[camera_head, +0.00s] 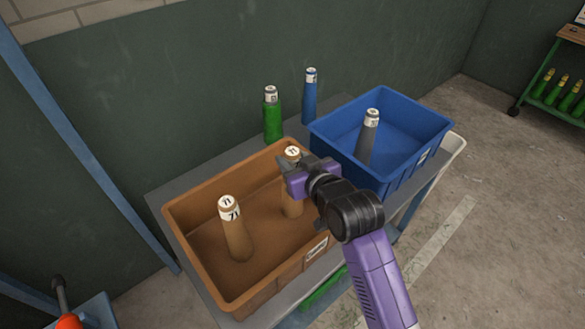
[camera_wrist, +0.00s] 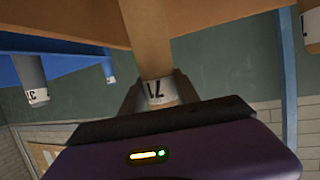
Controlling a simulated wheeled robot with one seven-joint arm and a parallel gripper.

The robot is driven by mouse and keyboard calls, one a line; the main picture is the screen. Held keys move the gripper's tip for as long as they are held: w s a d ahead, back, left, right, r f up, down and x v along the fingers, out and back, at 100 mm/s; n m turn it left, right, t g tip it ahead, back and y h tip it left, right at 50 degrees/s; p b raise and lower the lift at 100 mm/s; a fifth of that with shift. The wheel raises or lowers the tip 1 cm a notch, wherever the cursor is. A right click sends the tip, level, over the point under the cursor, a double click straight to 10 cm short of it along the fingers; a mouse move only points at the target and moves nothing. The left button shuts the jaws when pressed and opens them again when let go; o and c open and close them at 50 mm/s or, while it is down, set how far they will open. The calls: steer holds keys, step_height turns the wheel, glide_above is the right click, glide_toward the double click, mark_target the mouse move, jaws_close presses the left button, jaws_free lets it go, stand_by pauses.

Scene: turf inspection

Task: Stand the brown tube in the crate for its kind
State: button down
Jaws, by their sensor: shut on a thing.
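A brown tube (camera_head: 291,204) with a white numbered cap stands upright inside the brown crate (camera_head: 190,250), at its right part. My gripper (camera_head: 296,168) is shut on this tube near its top. The wrist view shows the held tube (camera_wrist: 148,40) and its cap marked 71 between my fingers (camera_wrist: 155,92). A second brown tube (camera_head: 237,240), also capped 71, stands in the left part of the same crate, apart from the held one. The foot of the held tube is partly hidden, so I cannot tell whether it touches the crate floor.
A blue crate (camera_head: 425,130) with a grey tube (camera_head: 366,140) stands to the right. A green tube (camera_head: 272,118) and a blue tube (camera_head: 310,100) stand behind the crates on the grey table (camera_head: 180,183). A dark green wall is behind; a rack (camera_head: 560,75) is far right.

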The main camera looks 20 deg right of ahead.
steer(key=shift+f, duration=1.65)
steer(key=c, duration=0.9)
jaws_free()
steer(key=shift+s, duration=0.1)
steer(key=v, duration=1.2)
steer(key=shift+b, duration=0.3)
